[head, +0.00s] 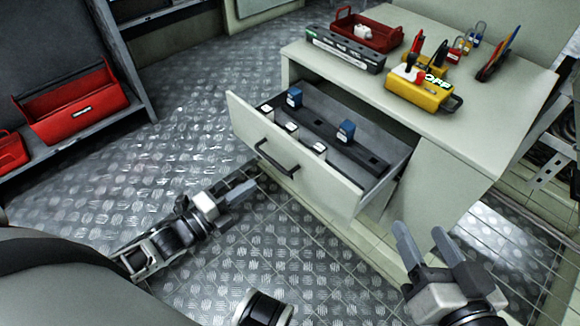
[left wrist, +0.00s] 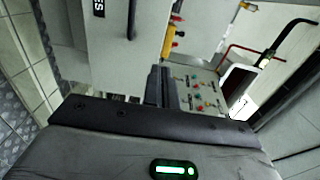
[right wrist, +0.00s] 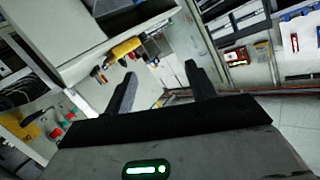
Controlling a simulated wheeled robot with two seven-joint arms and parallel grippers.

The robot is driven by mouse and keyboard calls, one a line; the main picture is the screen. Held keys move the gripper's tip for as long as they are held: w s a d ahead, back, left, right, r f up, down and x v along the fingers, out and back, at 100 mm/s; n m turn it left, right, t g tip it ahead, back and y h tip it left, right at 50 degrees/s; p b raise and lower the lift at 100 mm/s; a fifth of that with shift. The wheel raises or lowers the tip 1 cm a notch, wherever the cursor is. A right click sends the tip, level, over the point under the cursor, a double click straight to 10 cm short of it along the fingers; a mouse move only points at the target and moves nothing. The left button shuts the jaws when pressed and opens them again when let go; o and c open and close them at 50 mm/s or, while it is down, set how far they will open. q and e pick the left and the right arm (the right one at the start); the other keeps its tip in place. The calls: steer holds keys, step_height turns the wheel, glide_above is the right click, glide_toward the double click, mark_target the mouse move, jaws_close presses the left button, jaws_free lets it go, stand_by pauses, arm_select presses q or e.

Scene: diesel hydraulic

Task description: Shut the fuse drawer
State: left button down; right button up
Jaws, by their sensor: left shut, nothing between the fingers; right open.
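The fuse drawer (head: 315,190) is pulled well out of the pale bench in the head view. A dark bar handle (head: 276,160) is on its front panel. Inside are blue fuse blocks (head: 346,131) and several white-topped pieces (head: 291,127). My left gripper (head: 248,188) is shut and empty, low in front of the drawer, to the left of and below the handle in the picture; its closed fingers show in the left wrist view (left wrist: 160,88). My right gripper (head: 422,238) is open and empty, to the right of the drawer front; its spread fingers show in the right wrist view (right wrist: 160,82).
The bench top (head: 350,84) carries a red tray (head: 368,32), a dark long box (head: 345,50), a yellow device (head: 424,92) and tools. A red bin (head: 75,103) sits on a shelf at left. The metal floor (head: 185,120) left of the drawer is clear.

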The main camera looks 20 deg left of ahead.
mark_target(299, 151)
arm_select(q)
steer(key=b+x, duration=0.4)
steer(key=x, duration=0.8)
steer(key=shift+w, duration=0.15)
steer(key=shift+w+d, duration=0.2)
steer(key=shift+w, duration=0.25)
arm_select(e)
steer(key=shift+w+a+r+m+t+y, duration=0.15)
steer(key=shift+a+r+m+t+y, duration=0.3)
steer(key=shift+r+m+t+y, duration=0.35)
steer(key=shift+r, duration=0.15)
steer(key=shift+w, duration=0.1)
